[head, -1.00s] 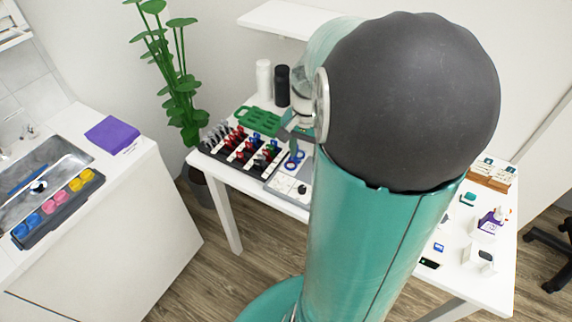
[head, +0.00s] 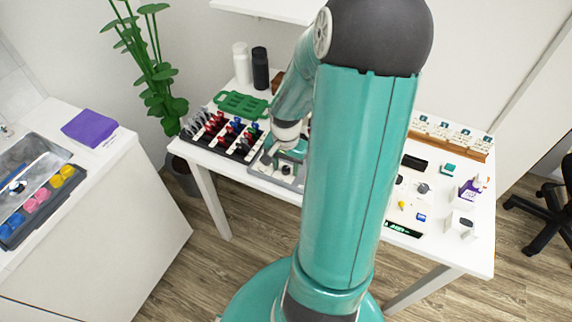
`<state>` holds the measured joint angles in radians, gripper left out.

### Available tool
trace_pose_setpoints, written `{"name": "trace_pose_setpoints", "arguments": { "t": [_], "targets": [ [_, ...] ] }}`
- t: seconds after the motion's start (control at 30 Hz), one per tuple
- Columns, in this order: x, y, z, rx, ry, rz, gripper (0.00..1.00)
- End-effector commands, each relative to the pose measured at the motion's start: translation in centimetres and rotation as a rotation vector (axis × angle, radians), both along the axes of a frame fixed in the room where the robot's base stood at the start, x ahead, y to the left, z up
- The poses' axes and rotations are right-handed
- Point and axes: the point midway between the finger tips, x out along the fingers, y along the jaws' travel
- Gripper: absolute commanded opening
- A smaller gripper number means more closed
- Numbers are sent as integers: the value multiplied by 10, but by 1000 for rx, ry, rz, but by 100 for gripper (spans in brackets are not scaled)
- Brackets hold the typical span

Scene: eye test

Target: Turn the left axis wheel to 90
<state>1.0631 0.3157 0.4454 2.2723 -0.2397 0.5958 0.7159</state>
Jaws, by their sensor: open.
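I cannot make out the left axis wheel for certain in the head view. A grey tray (head: 262,172) lies at the front left of the white table, with a small dark round knob (head: 287,169) on it. My gripper (head: 283,160) is open, low over this tray, and partly covers it. It looks small here, and I cannot tell whether it touches anything. My arm hides the middle of the table.
A dark rack (head: 240,155) of red, blue and grey tools, a green holder (head: 240,104), and a white bottle (head: 241,62) and black bottle (head: 260,68) stand left. A wooden card stand (head: 470,150), purple box (head: 469,190) and several small items are right.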

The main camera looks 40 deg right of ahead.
Motion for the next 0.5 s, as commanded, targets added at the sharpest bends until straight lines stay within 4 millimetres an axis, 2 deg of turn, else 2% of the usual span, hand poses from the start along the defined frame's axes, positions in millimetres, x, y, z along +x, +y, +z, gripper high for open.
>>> {"name": "trace_pose_setpoints", "arguments": {
  "t": [0.17,0.4,0.5],
  "targets": [
    [0,0,0,0,0,0,45],
    [0,0,0,0,1,0,0],
    [0,0,0,0,1,1,0]
  ]
}}
